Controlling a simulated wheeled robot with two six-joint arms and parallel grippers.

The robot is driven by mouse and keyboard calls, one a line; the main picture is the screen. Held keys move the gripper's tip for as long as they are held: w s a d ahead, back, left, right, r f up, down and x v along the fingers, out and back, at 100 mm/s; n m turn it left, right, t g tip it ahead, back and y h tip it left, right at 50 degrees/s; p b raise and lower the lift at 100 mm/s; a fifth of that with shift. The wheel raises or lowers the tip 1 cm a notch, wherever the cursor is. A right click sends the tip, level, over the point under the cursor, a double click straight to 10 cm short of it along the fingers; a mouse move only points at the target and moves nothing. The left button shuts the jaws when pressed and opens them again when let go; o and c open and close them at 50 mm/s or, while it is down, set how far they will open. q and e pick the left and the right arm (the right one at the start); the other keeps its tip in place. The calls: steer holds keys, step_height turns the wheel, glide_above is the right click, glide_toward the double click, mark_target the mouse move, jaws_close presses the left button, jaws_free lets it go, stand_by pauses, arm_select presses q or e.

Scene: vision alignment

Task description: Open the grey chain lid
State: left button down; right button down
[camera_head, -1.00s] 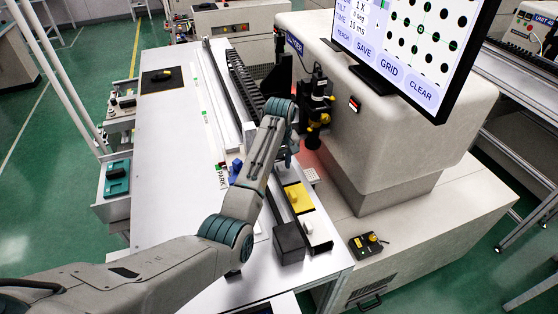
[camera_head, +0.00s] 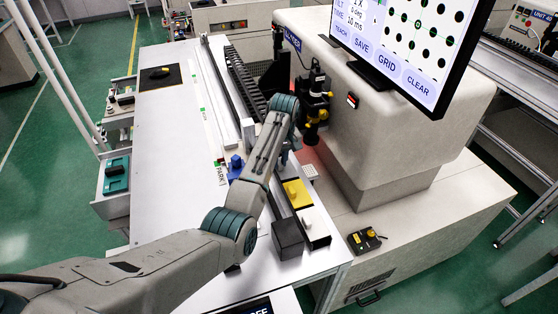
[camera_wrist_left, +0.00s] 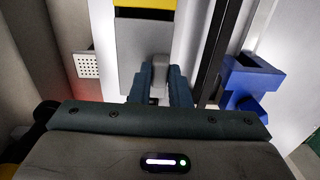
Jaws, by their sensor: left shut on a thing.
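The grey lid (camera_wrist_left: 145,45) shows in the left wrist view as a flat grey panel with a small grey tab (camera_wrist_left: 160,70) at its near end. My left gripper (camera_wrist_left: 160,88) has its two fingers close on either side of this tab and is shut on it. In the head view my left gripper (camera_head: 285,153) points down beside the machine, partly hidden by my own arm. The lid is mostly hidden there, so I cannot tell how far it is open. My right gripper is not in view.
A blue holder (camera_wrist_left: 252,82) stands beside the gripper. A yellow block (camera_head: 296,193), a white block (camera_head: 312,219) and a black box (camera_head: 287,238) are nearby. A monitor (camera_head: 400,45) overhangs the machine (camera_head: 400,130). The white tabletop (camera_head: 170,150) is largely clear at left.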

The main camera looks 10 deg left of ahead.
mark_target(288, 166)
arm_select(q)
steer(key=shift+w+d+r+g+y, duration=0.2)
steer(key=shift+d+r+g+y, duration=0.1)
steer(key=shift+g+y, duration=0.15)
steer(key=shift+w+d+r+g+y+b, duration=0.3)
steer(key=shift+y+b, duration=0.2)
steer(key=shift+y, duration=0.25)
steer(key=y+b, duration=0.1)
steer(key=b, duration=0.1)
steer(key=d+g+y+b, duration=0.1)
steer(key=b, duration=0.1)
steer(key=shift+w+g, duration=0.25)
steer(key=shift+w+d+r+g+y+b, duration=0.15)
steer(key=shift+r+g+y+b, duration=0.2)
steer(key=shift+b, duration=0.8)
steer(key=c, duration=1.4)
jaws_free()
steer(key=shift+o, duration=0.2)
